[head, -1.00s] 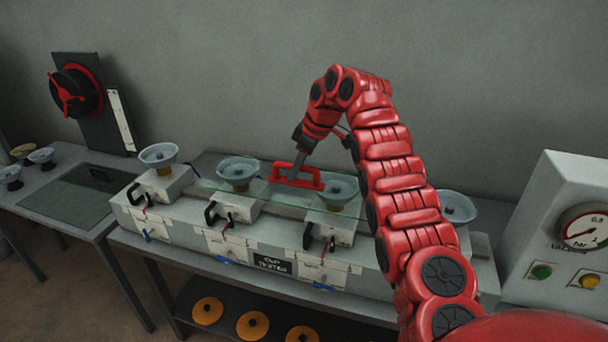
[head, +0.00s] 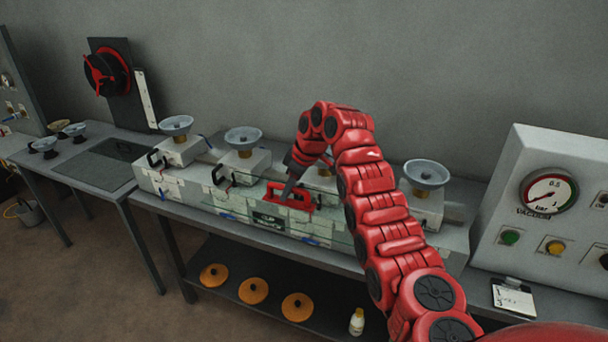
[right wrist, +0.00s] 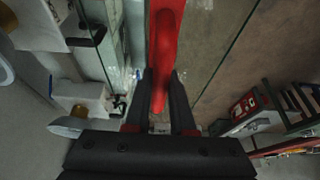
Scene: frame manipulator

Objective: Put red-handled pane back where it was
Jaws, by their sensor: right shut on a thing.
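The red handle (head: 290,197) of the clear glass pane (head: 332,224) shows at the front of the cup tester. My right gripper (head: 289,190) is shut on this handle. The right wrist view also shows the red handle (right wrist: 166,48) between the two dark fingers (right wrist: 162,92). The glass is see-through and its outline is faint. It appears to hang in front of the tester's blocks, more upright than flat; I cannot tell whether it touches them. My left gripper is out of view.
Suction cups on white blocks stand along the tester, at left (head: 176,124), mid-left (head: 243,138) and right (head: 426,172); my arm hides much of another. A dark plate (head: 102,165) lies on the left table. A gauge box (head: 553,205) stands at right. Orange discs (head: 253,291) lie on the shelf below.

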